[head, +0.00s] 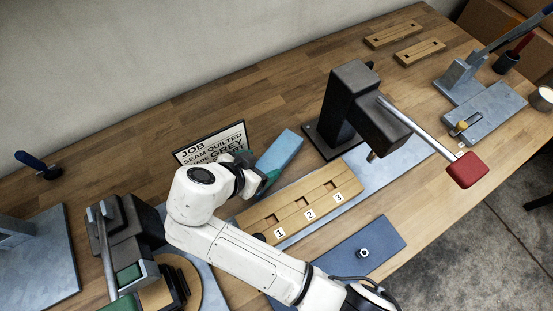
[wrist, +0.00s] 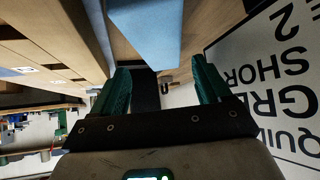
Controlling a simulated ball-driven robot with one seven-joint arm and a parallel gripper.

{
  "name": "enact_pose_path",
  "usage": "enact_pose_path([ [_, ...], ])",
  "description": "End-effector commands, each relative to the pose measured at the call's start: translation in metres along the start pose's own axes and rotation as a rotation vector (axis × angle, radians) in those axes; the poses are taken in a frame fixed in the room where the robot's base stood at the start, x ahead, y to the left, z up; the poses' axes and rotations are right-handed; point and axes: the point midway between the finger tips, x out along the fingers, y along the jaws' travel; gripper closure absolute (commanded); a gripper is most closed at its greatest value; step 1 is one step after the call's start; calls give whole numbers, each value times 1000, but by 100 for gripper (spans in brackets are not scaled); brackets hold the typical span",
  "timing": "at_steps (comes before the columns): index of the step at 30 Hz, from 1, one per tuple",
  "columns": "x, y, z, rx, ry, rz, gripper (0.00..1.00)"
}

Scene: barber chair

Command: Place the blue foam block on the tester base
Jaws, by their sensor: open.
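The light blue foam block (head: 280,150) lies on the wooden bench beside the job sign. My gripper (head: 268,181) is at its near end, with green fingers partly hidden by my wrist in the head view. In the wrist view my gripper (wrist: 163,88) is open and nothing shows held between its fingers. The blue foam block (wrist: 146,35) shows just beyond the fingertips. No label marks the tester base; a grey machine with a flat grey plate (head: 497,112) stands at the far right, and a black press (head: 352,100) stands nearer.
A numbered wooden board (head: 325,188) lies right of my gripper. The job sign (head: 207,143) stands close on the left and fills the right of the wrist view (wrist: 285,75). The black press's red-handled lever (head: 467,170) juts out. A dark blue mat (head: 345,262) lies in front.

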Motion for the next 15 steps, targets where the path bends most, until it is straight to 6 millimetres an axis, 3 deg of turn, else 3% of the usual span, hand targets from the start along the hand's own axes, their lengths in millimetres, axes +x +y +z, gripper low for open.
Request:
enact_pose_path([
  [11,36,0,-1,-2,0,3,23],
  [15,57,1,-2,-2,1,4,23],
])
